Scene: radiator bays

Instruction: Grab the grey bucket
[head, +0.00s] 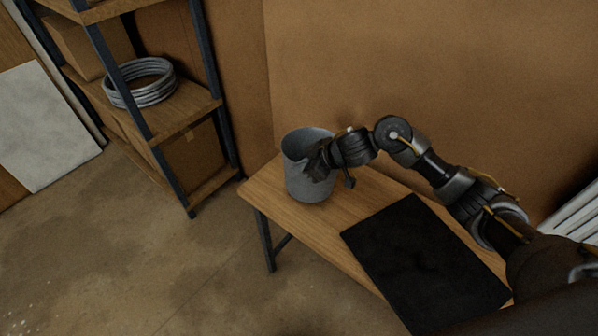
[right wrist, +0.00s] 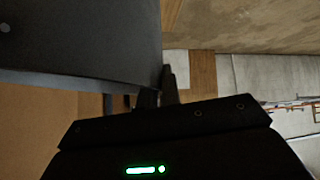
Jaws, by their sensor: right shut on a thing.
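The grey bucket (head: 306,188) stands upright at the left end of a wooden bench in the head view. My right gripper (head: 312,168) reaches it from the right and is shut on the bucket's wall near the rim. In the right wrist view the bucket (right wrist: 85,40) fills the upper left as a large dark grey surface, and the fingers of the right gripper (right wrist: 160,90) show at its edge. I cannot tell whether the bucket's base touches the bench. My left gripper is not in view.
The wooden bench (head: 262,190) stands against a brown wall, with a black mat (head: 425,265) on its right part. A shelf unit (head: 190,112) to the left holds a coiled grey hose (head: 145,92) and boxes. Floor at the lower left is clear. A white radiator (head: 575,212) is at the right edge.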

